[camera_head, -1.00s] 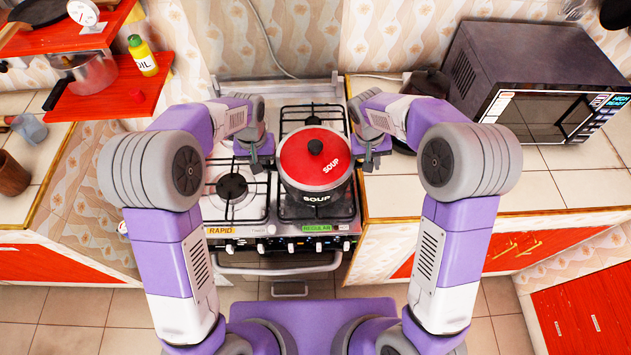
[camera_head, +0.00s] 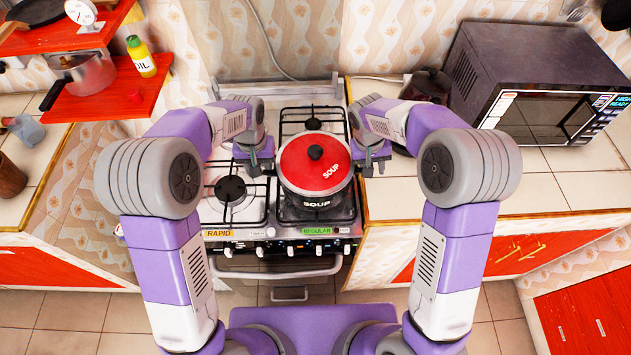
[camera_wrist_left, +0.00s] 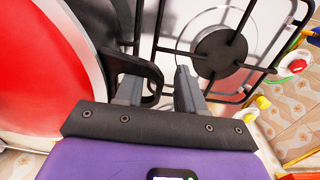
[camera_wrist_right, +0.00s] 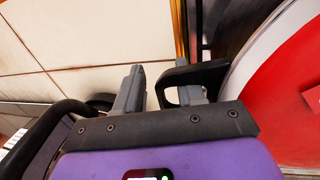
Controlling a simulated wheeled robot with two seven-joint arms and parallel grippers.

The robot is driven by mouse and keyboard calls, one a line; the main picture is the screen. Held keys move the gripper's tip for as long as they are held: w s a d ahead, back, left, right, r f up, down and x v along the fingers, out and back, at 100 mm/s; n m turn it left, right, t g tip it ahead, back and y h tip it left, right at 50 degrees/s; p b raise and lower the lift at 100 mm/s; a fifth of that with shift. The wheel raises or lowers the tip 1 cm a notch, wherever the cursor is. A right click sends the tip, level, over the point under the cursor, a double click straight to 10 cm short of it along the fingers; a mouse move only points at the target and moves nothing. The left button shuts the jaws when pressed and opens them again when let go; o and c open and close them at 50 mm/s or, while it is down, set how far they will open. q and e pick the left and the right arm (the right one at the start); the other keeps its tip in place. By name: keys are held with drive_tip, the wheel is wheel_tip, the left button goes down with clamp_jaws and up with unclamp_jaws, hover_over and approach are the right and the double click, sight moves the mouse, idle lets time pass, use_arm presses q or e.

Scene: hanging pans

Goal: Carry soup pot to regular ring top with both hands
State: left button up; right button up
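The soup pot (camera_head: 316,185) is dark with a red lid marked SOUP. In the head view it is upright over the front right ring of the stove, behind the green REGULAR label (camera_head: 317,231). Its underside contact is hidden. My left gripper (camera_wrist_left: 157,88) has its fingers apart, on either side of the pot's black left handle (camera_wrist_left: 155,75). My right gripper (camera_wrist_right: 163,90) straddles the right handle (camera_wrist_right: 190,75) likewise, one finger inside the loop. Gaps show beside both handles. Both grippers also show beside the pot in the head view, left (camera_head: 255,165) and right (camera_head: 374,160).
The front left ring (camera_head: 230,188), behind the RAPID label (camera_head: 218,234), is empty. A microwave (camera_head: 540,85) stands on the right counter, with a dark jar (camera_head: 428,84) left of it. A red shelf (camera_head: 110,97) at the left holds a saucepan and an oil bottle (camera_head: 141,56).

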use_arm(q)
wheel_tip(320, 180, up, 11)
drive_tip(key=shift+r, duration=0.1)
use_arm(e)
wheel_tip(320, 180, up, 12)
drive_tip(key=a, duration=0.2)
drive_tip(key=shift+a, duration=0.15)
drive_tip(key=shift+f, duration=0.1)
idle(0.4)
